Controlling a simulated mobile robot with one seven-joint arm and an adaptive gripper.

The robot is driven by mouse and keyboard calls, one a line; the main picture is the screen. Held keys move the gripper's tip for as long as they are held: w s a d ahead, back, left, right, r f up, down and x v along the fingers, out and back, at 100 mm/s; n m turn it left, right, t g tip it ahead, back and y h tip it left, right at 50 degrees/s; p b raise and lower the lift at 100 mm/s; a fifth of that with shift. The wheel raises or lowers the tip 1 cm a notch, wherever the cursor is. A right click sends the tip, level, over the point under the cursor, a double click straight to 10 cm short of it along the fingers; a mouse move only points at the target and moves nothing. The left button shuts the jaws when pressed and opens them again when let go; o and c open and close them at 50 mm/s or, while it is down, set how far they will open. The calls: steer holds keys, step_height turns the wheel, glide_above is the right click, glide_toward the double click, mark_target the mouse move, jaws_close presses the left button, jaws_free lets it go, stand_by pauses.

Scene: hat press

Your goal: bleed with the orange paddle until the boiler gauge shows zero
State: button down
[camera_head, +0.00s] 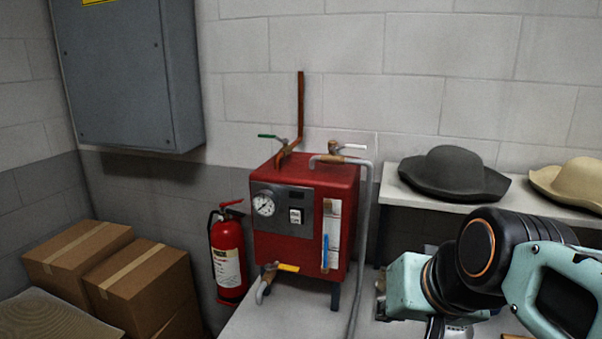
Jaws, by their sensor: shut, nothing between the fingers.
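The red boiler (322,190) stands on dark legs on a pale bench. Its round boiler gauge (263,204) has a white face on the grey front panel; it is too small to read the needle surely. The orange paddle (288,267) sits on a drain valve with a grey spout (263,290) at the boiler's lower front left. It looks level and points right. My arm enters from the right and its teal and black links are right of the boiler, apart from the paddle. I cannot make out my gripper's fingers; they seem below the frame.
A green paddle (267,136) and a white paddle (355,147) sit on top valves. A grey hose (363,250) hangs at the boiler's right. A fire extinguisher (228,255) stands left, beyond it cardboard boxes (140,280). Hats (455,170) lie on a shelf at right.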

steer(key=shift+n+g+h, duration=0.7)
steer(key=shift+n, duration=0.1)
steer(key=s, duration=0.1)
steer(key=s+f, duration=0.1)
steer(key=s, duration=0.1)
steer(key=s+f, duration=0.1)
steer(key=s, duration=0.1)
steer(key=shift+s+d+f, duration=0.15)
steer(key=shift+s+d, duration=0.05)
steer(key=shift+d, duration=0.05)
steer(key=shift+a, duration=0.15)
stand_by(0.6)
